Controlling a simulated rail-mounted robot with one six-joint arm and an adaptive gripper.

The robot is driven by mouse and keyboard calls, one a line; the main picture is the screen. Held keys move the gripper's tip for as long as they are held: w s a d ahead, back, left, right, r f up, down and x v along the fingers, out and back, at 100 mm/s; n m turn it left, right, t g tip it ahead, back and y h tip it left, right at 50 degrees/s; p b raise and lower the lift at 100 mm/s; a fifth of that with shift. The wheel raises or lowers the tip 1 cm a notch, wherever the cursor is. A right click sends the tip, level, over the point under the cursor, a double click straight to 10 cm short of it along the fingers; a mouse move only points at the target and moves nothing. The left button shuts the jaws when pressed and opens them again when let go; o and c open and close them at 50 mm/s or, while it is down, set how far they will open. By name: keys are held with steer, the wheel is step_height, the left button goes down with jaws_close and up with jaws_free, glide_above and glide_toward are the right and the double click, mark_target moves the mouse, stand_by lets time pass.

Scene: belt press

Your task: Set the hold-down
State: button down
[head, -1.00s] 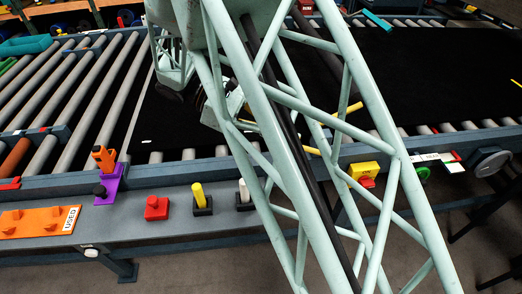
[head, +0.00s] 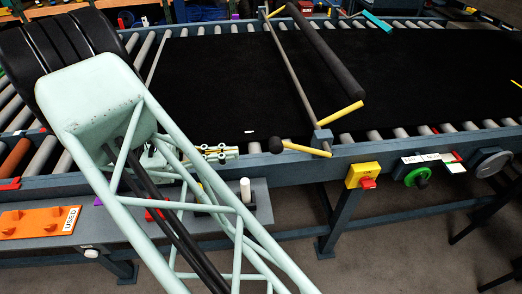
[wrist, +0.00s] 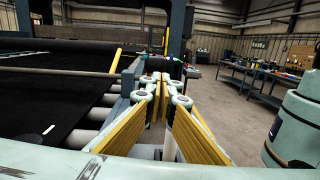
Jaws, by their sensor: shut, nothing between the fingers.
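The hold-down spans the black belt (head: 210,80): a grey cross bar (head: 292,70), a black roller (head: 328,55) on yellow arms (head: 340,113), and a yellow lever (head: 305,149) with a black knob (head: 276,145) at the near rail. The roller stands off to the right of the bar and looks raised above the belt. My gripper (head: 236,152) is shut and empty, left of the knob and apart from it. In the wrist view my gripper's yellow-padded fingers (wrist: 160,80) point along the rail; the cross bar (wrist: 60,73) and a yellow arm (wrist: 116,60) show to the left; the knob is hidden.
A yellow box with a red button (head: 367,182) and a green knob (head: 418,177) sit on the near rail. A white peg (head: 245,190) and an orange tray marked USED (head: 40,222) are on the front shelf. My arm covers part of the shelf.

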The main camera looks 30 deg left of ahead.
steer(key=shift+s+a+t, duration=0.1)
steer(key=shift+a+t, duration=0.05)
steer(key=shift+t, duration=0.15)
stand_by(0.4)
